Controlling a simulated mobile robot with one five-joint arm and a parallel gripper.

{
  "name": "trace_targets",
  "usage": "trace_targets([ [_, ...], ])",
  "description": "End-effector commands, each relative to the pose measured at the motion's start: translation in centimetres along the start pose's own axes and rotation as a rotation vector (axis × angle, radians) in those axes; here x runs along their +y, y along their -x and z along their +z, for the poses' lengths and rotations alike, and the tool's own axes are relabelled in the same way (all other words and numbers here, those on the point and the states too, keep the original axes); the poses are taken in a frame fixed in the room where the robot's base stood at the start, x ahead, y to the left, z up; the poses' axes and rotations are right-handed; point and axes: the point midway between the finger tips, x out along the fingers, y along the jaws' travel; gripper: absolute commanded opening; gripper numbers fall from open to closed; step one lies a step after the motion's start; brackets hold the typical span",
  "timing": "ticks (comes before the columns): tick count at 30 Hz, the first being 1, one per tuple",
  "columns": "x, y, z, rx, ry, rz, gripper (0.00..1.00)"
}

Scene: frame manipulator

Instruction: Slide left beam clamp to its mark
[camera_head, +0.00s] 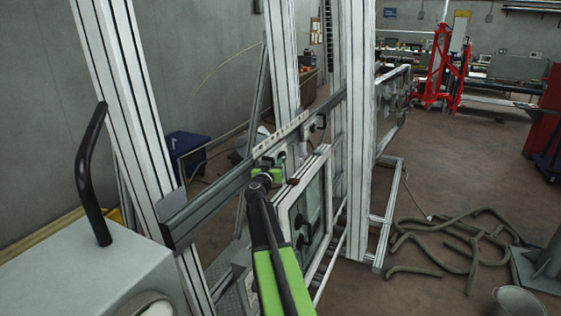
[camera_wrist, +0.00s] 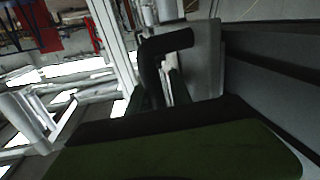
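A dark horizontal beam (camera_head: 215,195) runs across the upright aluminium profiles, with a pale marked strip (camera_head: 282,135) along its upper edge. My gripper (camera_head: 262,178) is at the beam, below the strip, beside a small clamp-like part (camera_head: 268,160). Green and dark pieces overlap there, so I cannot tell clamp from fingers clearly. A second dark fitting (camera_head: 319,122) sits further right on the beam. In the wrist view a black bent handle-like part (camera_wrist: 165,42) stands before a grey plate (camera_wrist: 204,60). My fingertips and any contact are not clear.
A framed panel (camera_head: 310,215) hangs just right of my arm. A grey box (camera_head: 85,275) with a black handle stands at front left. Open floor lies between the frame and the hoses.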

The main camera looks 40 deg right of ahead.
Motion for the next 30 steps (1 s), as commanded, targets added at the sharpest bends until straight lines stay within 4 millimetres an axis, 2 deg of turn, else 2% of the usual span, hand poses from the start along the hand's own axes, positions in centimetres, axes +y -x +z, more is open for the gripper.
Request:
trace_targets([
  [5,0.0,0.1,0.0,0.0,0.0,0.001,0.25],
  [8,0.1,0.8,0.0,0.0,0.0,0.0,0.25],
  [11,0.1,2.8,0.0,0.0,0.0,-0.001,0.25],
  [21,0.1,12.4,0.0,0.001,0.0,-0.001,0.25],
  [27,-0.2,16.2,0.0,0.001,0.0,-0.002,0.25],
  [30,-0.2,17.1,-0.1,0.001,0.0,-0.002,0.25],
])
